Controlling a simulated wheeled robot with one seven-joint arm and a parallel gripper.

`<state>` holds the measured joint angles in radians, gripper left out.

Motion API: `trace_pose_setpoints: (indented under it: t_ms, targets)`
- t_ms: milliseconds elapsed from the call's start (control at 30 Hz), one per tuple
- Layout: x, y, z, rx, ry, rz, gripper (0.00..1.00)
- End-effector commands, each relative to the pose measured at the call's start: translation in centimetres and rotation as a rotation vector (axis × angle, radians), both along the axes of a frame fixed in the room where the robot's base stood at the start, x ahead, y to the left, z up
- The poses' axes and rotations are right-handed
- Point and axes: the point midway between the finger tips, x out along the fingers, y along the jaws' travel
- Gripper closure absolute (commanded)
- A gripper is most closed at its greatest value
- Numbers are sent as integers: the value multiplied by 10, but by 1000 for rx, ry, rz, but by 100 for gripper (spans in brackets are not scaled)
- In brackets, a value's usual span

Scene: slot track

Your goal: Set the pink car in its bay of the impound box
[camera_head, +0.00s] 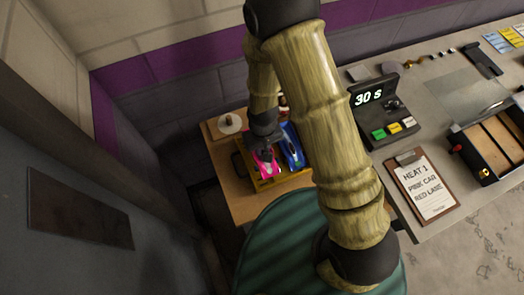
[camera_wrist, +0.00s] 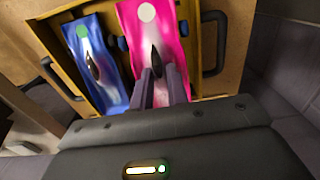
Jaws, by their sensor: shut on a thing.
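The pink car (camera_wrist: 136,22) has a white dot and a dark cockpit. It also shows in the head view (camera_head: 267,168). My gripper (camera_wrist: 160,78) is shut on the pink car at its middle. The impound box (camera_wrist: 208,50) is yellow with dark handles. The pink car is within the box outline, beside the blue car (camera_wrist: 92,58), along the right wall in the wrist view. Whether it touches the bay floor cannot be told. In the head view my gripper (camera_head: 263,142) hides part of the pink car, and the box (camera_head: 243,158) is partly hidden.
The box stands on a wooden side table (camera_head: 230,187) with a white disc (camera_head: 229,123) behind it. A wall is close behind the table.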

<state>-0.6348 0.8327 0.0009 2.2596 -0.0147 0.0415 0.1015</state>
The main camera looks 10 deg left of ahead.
Motion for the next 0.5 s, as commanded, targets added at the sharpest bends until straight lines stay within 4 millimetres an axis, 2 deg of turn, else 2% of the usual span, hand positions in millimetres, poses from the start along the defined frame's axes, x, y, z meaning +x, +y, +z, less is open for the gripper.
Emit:
trace_pose_setpoints:
  t_ms: [33,100,500]
  targets:
    - [-14,-8,-6,-7,9,1,100]
    - [-25,-16,-6,-6,8,2,100]
    - [-76,-46,-5,-6,7,1,100]
